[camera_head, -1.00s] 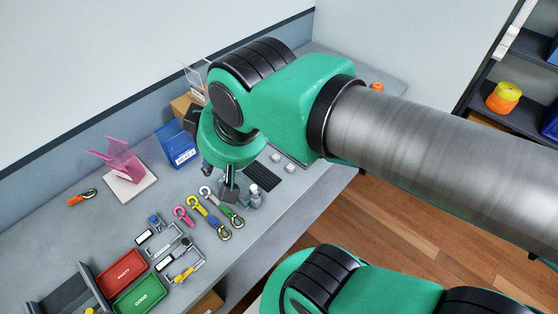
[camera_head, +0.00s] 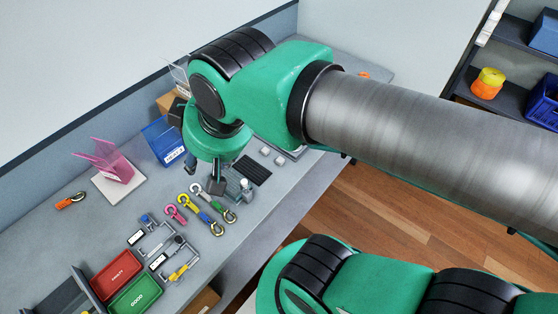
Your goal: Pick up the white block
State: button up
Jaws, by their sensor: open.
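Two small pale blocks lie on the grey bench to the right of my gripper: one pale block (camera_head: 265,151) is farther left, the other pale block (camera_head: 280,161) just right of it. They look whitish grey, and I cannot tell which is the white block. My gripper (camera_head: 204,179) points down above the bench, its dark fingers apart and nothing seen between them. It is left of the blocks, over the far end of the row of hooks. My wrist hides part of the bench behind it.
Coloured strap hooks (camera_head: 187,207) lie just below my gripper. A dark ribbed pad (camera_head: 254,171) and a small bottle (camera_head: 246,188) are to its right. A blue bin (camera_head: 163,143), a pink holder (camera_head: 112,165), a red tray (camera_head: 117,272) and a green tray (camera_head: 136,295) stand left.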

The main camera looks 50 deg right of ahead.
jog(key=w+d+f+m+g+h, duration=0.1)
jog(key=w+d+f+m, duration=0.4)
jog(key=d, duration=0.3)
jog(key=w+d+f+m+g+h, duration=0.1)
jog(key=w+d+f+m+g, duration=0.1)
jog(key=w+d+f+m, duration=0.45)
jog(key=s+d+f+m+g, duration=0.2)
jog(key=d+f+m, duration=0.4)
jog(key=d+f, duration=1.1)
jog(key=shift+s+d+g+y+p, duration=0.25)
jog(key=shift+d+g+y+p, duration=0.05)
jog(key=shift+d+p, duration=0.15)
jog(key=b, duration=0.1)
send_over(279, 161)
jog(key=shift+w+f, duration=0.1)
jog(key=shift+f, duration=4.15)
jog(key=shift+f, duration=0.15)
